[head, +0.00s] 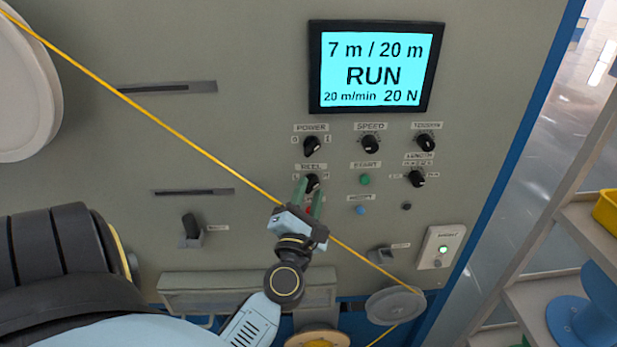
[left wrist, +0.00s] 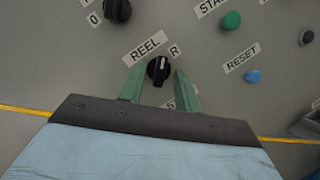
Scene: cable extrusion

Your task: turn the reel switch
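The reel switch (head: 312,182) is a black rotary knob under the REEL label on the grey machine panel. It also shows in the left wrist view (left wrist: 158,70), with an R label at its upper right. My left gripper (head: 309,190) is in front of it, with its green fingers apart. In the left wrist view the fingertips (left wrist: 157,82) lie on either side of the knob; I cannot tell whether they touch it. The knob's pointer mark is too small to read surely. My right gripper is not in view.
The power knob (head: 312,146) is just above, and the green start button (head: 365,180) and blue reset button (head: 360,211) are to the right. A yellow cable (head: 150,118) runs diagonally across the panel, passing near my gripper. The screen (head: 375,68) reads RUN, 7 m / 20 m.

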